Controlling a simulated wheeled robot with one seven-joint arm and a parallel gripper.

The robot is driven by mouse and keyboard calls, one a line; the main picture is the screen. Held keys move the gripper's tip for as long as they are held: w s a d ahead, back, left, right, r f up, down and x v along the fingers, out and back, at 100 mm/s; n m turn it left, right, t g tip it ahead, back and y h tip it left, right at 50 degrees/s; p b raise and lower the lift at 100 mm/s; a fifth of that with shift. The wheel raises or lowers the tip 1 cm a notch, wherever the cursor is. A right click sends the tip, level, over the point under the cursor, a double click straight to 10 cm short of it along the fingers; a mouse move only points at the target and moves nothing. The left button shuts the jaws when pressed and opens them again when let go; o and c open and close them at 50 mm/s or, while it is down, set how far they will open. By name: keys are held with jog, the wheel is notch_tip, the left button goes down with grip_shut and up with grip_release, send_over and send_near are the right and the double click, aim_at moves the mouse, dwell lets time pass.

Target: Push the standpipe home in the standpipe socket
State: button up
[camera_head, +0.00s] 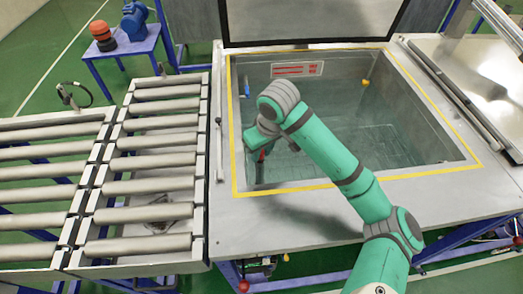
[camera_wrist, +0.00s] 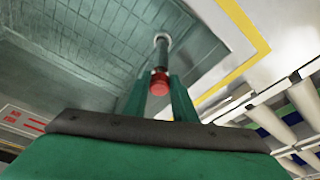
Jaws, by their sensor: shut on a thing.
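The standpipe (camera_wrist: 162,58) is a dark tube with a red head (camera_wrist: 159,83). In the wrist view my gripper (camera_wrist: 157,92) is shut on it, with the red head between the two green fingers. The tube's far end meets a pale ring (camera_wrist: 161,37) at the tank surface, which looks like the standpipe socket. I cannot tell how deep the tube sits in it. In the head view my gripper (camera_head: 262,153) is inside the tank near its left wall, and only a bit of red and dark tube shows below my wrist.
The tank (camera_head: 330,183) has a yellow-edged rim and holds clear water. A raised lid (camera_head: 310,22) stands behind it. A roller conveyor (camera_head: 150,162) lies to the left. A blue side table (camera_head: 118,50) carries a red-and-black part and a blue motor. Red-and-white labels mark the back wall.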

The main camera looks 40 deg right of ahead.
jog(key=shift+s+x, duration=0.2)
jog(key=shift+x, duration=0.7)
jog(key=shift+s+a+f, duration=0.1)
jog(key=shift+a+f, duration=0.15)
jog(key=shift+f, duration=0.05)
